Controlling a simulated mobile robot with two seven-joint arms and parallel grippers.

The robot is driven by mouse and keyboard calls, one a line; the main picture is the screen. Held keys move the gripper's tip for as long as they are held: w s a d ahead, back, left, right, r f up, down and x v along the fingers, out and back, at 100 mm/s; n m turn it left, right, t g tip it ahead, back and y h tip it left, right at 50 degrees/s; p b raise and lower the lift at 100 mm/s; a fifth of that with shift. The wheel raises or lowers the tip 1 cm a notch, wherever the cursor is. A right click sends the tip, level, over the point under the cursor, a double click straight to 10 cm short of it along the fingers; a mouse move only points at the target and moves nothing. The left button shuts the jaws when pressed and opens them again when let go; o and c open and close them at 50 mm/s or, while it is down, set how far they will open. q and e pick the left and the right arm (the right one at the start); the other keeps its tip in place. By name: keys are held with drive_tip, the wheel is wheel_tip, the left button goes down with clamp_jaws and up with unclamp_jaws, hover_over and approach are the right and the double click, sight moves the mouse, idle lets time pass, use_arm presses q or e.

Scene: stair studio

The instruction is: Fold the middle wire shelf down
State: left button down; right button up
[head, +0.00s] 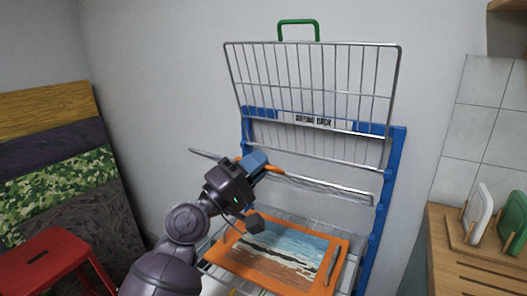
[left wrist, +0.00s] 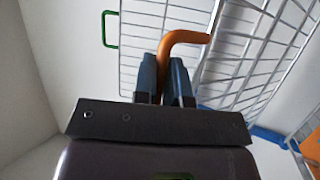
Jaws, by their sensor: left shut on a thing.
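The middle wire shelf (head: 330,188) of the blue rack shows as a thin band, nearly edge-on, with its front edge sticking out from the frame. Its orange handle (head: 273,169) is at the front edge. My left gripper (head: 257,162) is shut on this handle; in the left wrist view the orange handle (left wrist: 187,37) rises between the two blue-grey fingers (left wrist: 163,78). The top wire shelf (head: 310,84) stands folded up, with a green handle (head: 298,22) on top. My right gripper is not in view.
Below, an orange-framed picture (head: 283,252) lies on the lower wire shelf. The blue post (head: 378,210) stands at the right. A wooden counter (head: 470,262) with board holders is at the right, a red stool (head: 42,258) and leaning panels (head: 60,165) at the left.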

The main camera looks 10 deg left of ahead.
use_arm(q)
drive_tip(key=shift+s+f, duration=0.2)
drive_tip(key=shift+f, duration=0.15)
drive_tip(key=c, duration=1.2)
unclamp_jaws()
